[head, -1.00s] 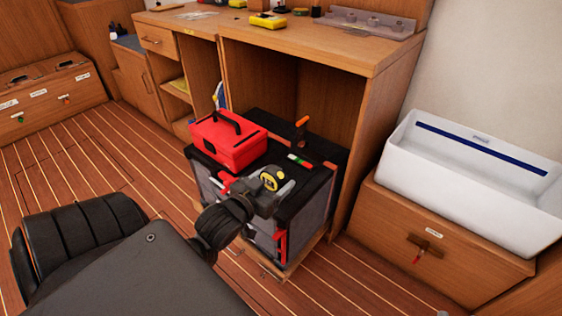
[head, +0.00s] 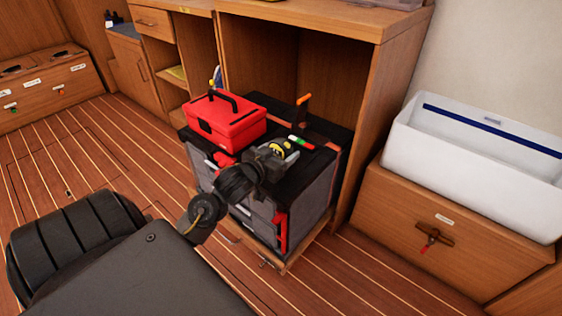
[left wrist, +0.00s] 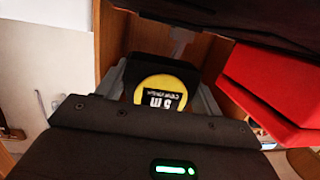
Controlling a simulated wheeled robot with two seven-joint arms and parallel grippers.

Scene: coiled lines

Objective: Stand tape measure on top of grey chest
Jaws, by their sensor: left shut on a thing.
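The grey chest (head: 262,222) has a black top and red latches and stands under the wooden counter. My left gripper (head: 283,150) is over the chest top, near its right-front part. It is shut on the tape measure (left wrist: 164,94), a black body with a yellow round label reading 5 m. In the head view the tape measure is mostly hidden by the gripper, with a little yellow showing. I cannot tell whether it touches the chest top. My right gripper is not in view.
A red toolbox (head: 226,121) sits on the chest top to the left. A small green-and-white item (head: 301,142) and an orange-handled tool (head: 301,110) lie or stand toward the back. A white bin (head: 480,160) on a wooden locker (head: 440,225) is at the right.

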